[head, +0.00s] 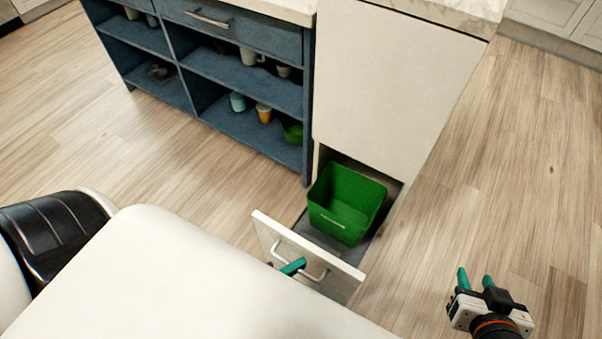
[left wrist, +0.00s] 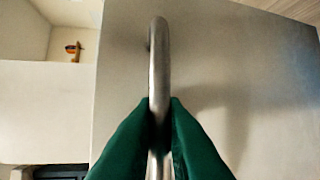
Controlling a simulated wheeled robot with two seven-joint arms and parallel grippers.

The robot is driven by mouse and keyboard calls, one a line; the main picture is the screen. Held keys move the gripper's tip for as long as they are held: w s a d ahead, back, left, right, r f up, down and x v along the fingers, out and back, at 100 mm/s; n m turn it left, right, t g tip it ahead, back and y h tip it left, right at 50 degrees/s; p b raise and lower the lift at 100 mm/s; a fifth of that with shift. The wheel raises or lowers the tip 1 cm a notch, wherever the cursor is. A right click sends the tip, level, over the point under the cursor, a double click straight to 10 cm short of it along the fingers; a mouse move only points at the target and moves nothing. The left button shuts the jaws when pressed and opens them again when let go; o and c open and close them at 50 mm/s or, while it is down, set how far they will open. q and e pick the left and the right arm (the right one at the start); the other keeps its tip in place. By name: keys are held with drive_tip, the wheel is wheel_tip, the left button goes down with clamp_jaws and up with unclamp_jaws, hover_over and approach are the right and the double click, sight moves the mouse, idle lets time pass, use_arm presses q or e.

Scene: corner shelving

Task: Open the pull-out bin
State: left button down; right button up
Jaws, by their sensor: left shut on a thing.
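The pull-out bin's white drawer front (head: 335,272) stands well out from the white cabinet (head: 385,80). A green bin (head: 345,205) sits upright in the drawer behind it, and its inside looks empty. In the left wrist view the green fingers (left wrist: 158,125) are closed around the handle bar (left wrist: 159,55), one on each side, against the pale drawer front (left wrist: 220,90). My right gripper (head: 476,280) is open and empty over the floor at the lower right.
A blue shelf unit (head: 245,125) with several cups and a small green bowl (head: 293,134) stands left of the cabinet. The wooden floor (head: 530,170) is clear to the right and also to the left of the drawer.

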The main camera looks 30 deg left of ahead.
use_arm(q)
drive_tip(key=shift+s, duration=0.15)
use_arm(e)
drive_tip(key=shift+s, duration=0.1)
use_arm(q)
drive_tip(key=c, duration=1.5)
unclamp_jaws()
